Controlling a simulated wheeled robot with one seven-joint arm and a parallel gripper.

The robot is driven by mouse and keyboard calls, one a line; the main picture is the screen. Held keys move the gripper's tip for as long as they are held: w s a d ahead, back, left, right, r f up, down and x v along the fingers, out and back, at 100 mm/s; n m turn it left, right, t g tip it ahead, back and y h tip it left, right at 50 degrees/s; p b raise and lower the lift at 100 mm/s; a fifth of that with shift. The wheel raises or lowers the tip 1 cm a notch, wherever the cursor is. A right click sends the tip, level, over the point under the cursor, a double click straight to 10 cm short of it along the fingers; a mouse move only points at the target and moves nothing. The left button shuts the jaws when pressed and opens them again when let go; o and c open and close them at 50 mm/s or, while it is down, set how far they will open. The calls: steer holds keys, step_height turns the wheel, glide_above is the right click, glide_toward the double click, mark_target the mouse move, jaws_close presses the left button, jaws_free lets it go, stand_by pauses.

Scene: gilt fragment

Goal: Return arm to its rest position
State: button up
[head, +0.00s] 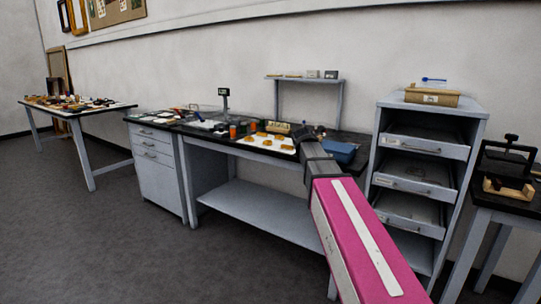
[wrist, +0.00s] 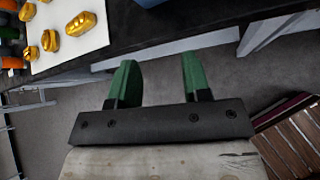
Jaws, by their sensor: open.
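My arm (head: 350,231), pink with a white stripe, reaches from the bottom right of the head view toward the workbench. Its far end is near the bench's front edge, to the right of a white sheet with gold pieces. My gripper (wrist: 156,80) shows in the wrist view with two green fingers apart and nothing between them. Grey floor lies behind the fingers in that view. In the head view the fingers cannot be made out.
The white sheet (wrist: 95,38) with several gold fragments (wrist: 81,23) lies on the dark bench top. A blue bin (head: 341,152) stands right of my arm's end. A drawer cabinet (head: 470,125) stands further right, with a box on top. Open floor lies at front left.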

steer(key=s+d+f+m+g+y, duration=0.2)
steer(key=s+f+m+g, duration=0.7)
steer(key=s+f+m, duration=1.8)
steer(key=s+f+y, duration=0.1)
steer(key=s+f, duration=0.2)
steer(key=f, duration=0.4)
steer(key=shift+s+d+f+g, duration=0.25)
steer(key=shift+d+f+g, duration=0.05)
steer(key=shift+d+g, duration=0.1)
steer(key=shift+c, duration=0.2)
